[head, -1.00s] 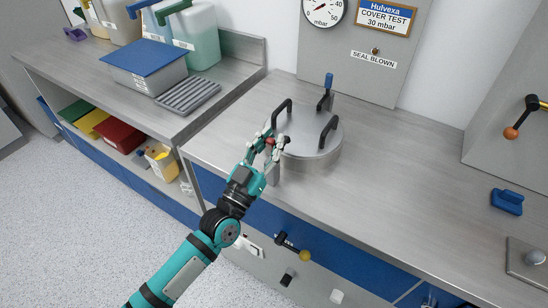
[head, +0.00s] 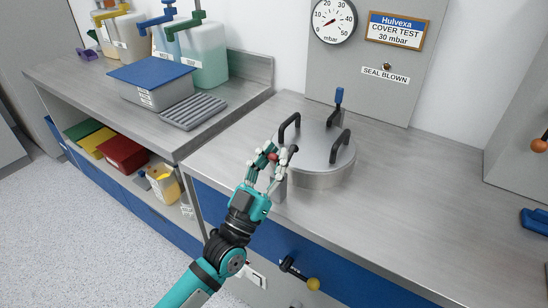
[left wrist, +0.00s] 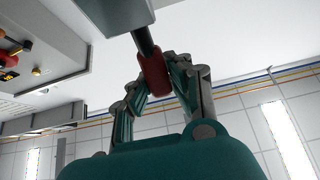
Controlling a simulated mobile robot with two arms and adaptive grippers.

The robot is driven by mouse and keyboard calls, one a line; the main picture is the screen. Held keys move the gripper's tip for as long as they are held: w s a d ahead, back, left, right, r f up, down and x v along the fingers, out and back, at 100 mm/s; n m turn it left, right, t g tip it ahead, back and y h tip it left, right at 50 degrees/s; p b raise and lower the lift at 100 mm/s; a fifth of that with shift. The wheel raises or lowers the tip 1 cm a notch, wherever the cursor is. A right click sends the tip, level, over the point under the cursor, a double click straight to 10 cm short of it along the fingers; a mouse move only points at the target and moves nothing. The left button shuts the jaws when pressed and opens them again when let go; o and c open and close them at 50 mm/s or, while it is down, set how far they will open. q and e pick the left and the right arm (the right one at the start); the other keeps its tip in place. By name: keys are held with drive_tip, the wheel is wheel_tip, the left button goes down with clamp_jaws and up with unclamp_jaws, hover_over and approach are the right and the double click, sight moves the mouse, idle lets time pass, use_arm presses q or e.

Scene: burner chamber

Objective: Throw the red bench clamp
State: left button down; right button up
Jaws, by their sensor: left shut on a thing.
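The red bench clamp (head: 273,157) is at the front left of the round metal lid (head: 315,143), mostly hidden by my fingers. My left gripper (head: 275,160) is shut on its red grip. In the left wrist view the red grip (left wrist: 154,74) sits between the fingers of my left gripper (left wrist: 158,78), on a dark rod that runs up to a grey block (left wrist: 108,12). A blue-handled clamp (head: 338,97) stands upright behind the lid. My right gripper is not in view.
The lid has two black handles. A gauge (head: 333,20) and a "SEAL BLOWN" lamp (head: 387,67) are on the panel behind. A grey box with a blue lid (head: 152,72) and a ribbed tray (head: 190,112) stand on the left bench.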

use_arm(q)
drive_tip(key=c, duration=1.2)
unclamp_jaws()
drive_tip(key=shift+o, duration=0.2)
drive_tip(key=v, duration=1.2)
drive_tip(key=shift+f, duration=0.15)
